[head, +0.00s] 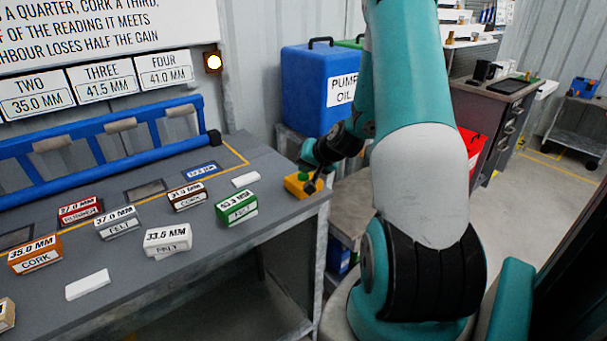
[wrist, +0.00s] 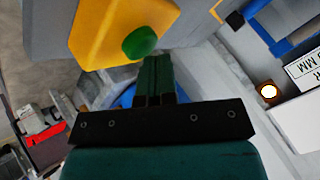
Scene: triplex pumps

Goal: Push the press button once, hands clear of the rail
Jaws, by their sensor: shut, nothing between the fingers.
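The press button is a green knob (wrist: 139,42) on a yellow box (wrist: 95,30) in the wrist view. The yellow box (head: 297,186) sits at the right front corner of the grey bench in the head view, partly hidden by my gripper (head: 313,184). In the wrist view my gripper (wrist: 157,62) has its two dark fingers together and empty, with their tips beside the green knob. I cannot tell whether they touch it. The blue rail (head: 100,126) runs along the back of the bench, well left of my gripper.
Labelled blocks stand on the bench, including a green one (head: 237,207) left of the yellow box and a white one (head: 168,239). A blue pump oil container (head: 308,85) stands behind. A lit round lamp (head: 213,62) is on the wall.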

